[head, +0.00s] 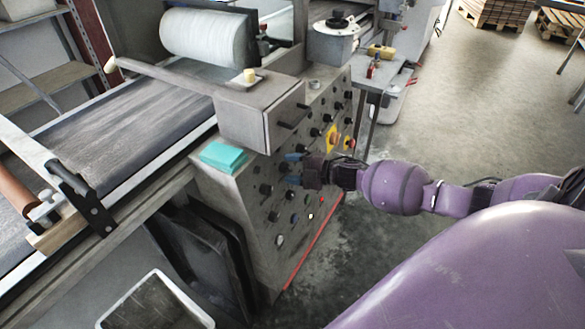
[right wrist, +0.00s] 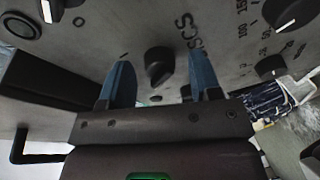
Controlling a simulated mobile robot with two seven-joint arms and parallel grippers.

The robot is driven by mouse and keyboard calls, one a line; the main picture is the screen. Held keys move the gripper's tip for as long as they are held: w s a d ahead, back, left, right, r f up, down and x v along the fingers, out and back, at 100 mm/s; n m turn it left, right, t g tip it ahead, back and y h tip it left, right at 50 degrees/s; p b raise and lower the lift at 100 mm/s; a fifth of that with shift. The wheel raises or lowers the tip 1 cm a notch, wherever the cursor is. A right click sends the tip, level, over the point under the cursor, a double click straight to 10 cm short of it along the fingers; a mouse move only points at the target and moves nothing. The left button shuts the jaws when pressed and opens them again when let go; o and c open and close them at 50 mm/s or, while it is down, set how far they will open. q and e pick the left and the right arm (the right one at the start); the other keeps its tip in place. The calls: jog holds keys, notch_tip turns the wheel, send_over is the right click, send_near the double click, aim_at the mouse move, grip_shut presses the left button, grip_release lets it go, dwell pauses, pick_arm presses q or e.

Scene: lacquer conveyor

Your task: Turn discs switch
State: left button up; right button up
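The control panel (head: 262,215) is a grey sloping face with rows of black knobs. In the right wrist view a black rotary knob (right wrist: 158,66) sits beside printed letters ending in "SCS", partly hidden, which fits the discs switch. My right gripper (head: 291,169) is at the panel with its blue fingers apart. In the right wrist view the open fingers (right wrist: 160,73) stand on either side of the knob, with gaps between. Whether a finger touches the panel cannot be told. The left gripper is not in view.
Other knobs with white pointers (right wrist: 296,12) and a round black button (right wrist: 20,26) are close by on the panel. A grey box with a handle (head: 262,115) juts out above the panel. A turquoise pad (head: 223,156) lies on the ledge. Open floor (head: 470,120) is to the right.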

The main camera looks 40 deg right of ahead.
jog(key=p+v, duration=0.1)
jog(key=v, duration=1)
jog(key=shift+w, duration=0.1)
jog(key=s+a+f+m+h, duration=0.45)
jog(key=a+m+h, duration=0.25)
jog(key=a+m, duration=0.4)
jog(key=s+a+f+m+g+h, duration=0.1)
jog(key=s+a+m, duration=0.2)
jog(key=s, duration=0.5)
jog(key=s+a+f+m+g+h, duration=0.1)
jog(key=s+a+f+m, duration=0.1)
jog(key=s+m, duration=0.3)
jog(key=s+a, duration=0.1)
jog(key=s, duration=0.2)
jog(key=shift+s+a+f+p, duration=0.2)
jog(key=shift+s+p, duration=0.15)
jog(key=shift+s, duration=0.05)
